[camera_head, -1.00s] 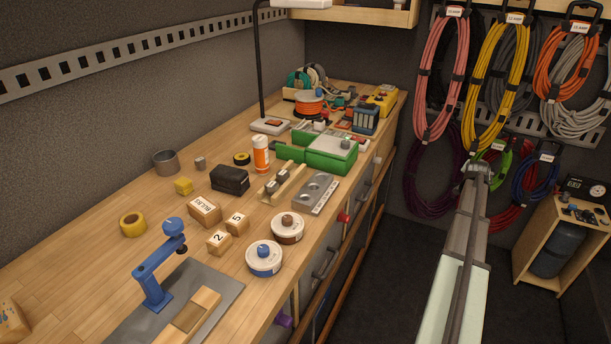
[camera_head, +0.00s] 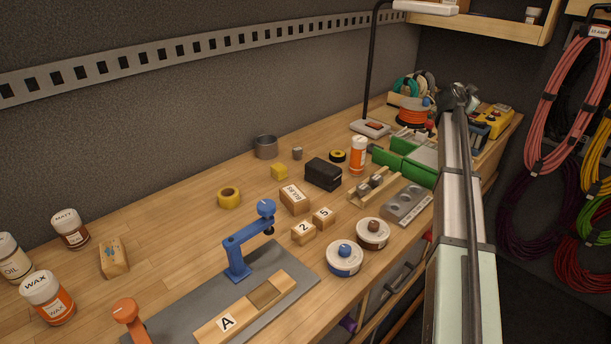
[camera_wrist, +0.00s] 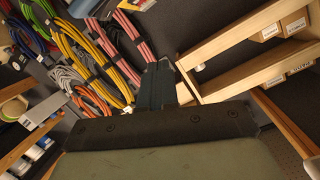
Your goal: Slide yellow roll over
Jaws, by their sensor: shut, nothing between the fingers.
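In the head view my arm rises at the right, far from the roll, and I cannot make out the fingertips there.

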